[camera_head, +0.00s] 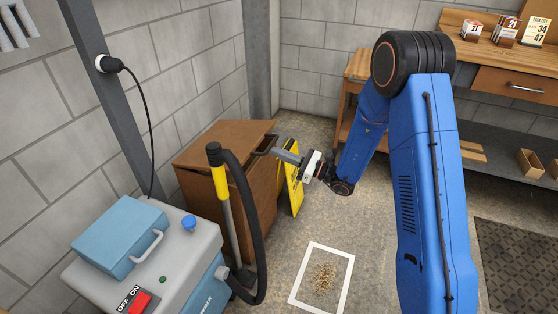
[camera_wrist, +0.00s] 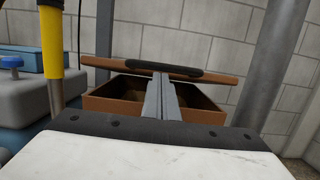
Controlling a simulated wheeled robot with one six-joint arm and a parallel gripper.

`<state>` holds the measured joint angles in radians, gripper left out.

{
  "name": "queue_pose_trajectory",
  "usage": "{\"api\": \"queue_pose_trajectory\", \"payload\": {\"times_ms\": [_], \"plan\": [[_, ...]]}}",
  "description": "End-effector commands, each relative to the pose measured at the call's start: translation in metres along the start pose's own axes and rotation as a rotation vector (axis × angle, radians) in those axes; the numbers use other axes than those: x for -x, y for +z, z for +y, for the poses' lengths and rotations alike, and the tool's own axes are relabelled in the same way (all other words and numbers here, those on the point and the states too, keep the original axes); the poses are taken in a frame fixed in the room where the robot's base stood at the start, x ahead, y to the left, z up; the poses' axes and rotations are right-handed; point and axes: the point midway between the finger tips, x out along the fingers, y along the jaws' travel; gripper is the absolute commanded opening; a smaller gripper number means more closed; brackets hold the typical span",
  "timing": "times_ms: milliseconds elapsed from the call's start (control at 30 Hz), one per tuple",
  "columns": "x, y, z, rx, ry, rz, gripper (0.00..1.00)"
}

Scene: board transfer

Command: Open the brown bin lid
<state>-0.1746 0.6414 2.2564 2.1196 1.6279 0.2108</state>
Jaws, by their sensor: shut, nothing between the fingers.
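The brown bin (camera_head: 262,191) stands against the wall left of centre in the head view. Its brown lid (camera_head: 222,138) has a dark handle (camera_head: 264,145) at the front edge. In the wrist view the lid (camera_wrist: 108,64) is seen nearly edge-on, with a gap below it. The open top of the bin (camera_wrist: 95,103) shows through this gap, so the lid is partly raised. My gripper (camera_head: 275,150) is shut and empty, its fingertips (camera_wrist: 160,75) at the lid's front edge by the handle (camera_wrist: 178,69). Whether they touch it is unclear.
A grey machine (camera_head: 185,250) with a blue lid and a yellow-gripped hose (camera_head: 219,180) stand close in front of the bin. A yellow sign (camera_head: 294,190) leans beside the bin. A white floor frame (camera_head: 312,305) holds scattered debris. A wooden bench (camera_head: 510,80) is at the right.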

Motion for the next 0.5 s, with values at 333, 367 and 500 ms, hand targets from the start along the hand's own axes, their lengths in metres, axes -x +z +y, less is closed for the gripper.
{"api": "queue_pose_trajectory", "payload": {"times_ms": [333,367,500], "plan": [[-0.016,0.043,0.000,0.005,0.002,0.080,0.00],[-0.018,0.048,0.000,0.005,0.002,0.091,0.00],[-0.028,0.067,0.000,0.006,0.001,0.145,0.00]]}}
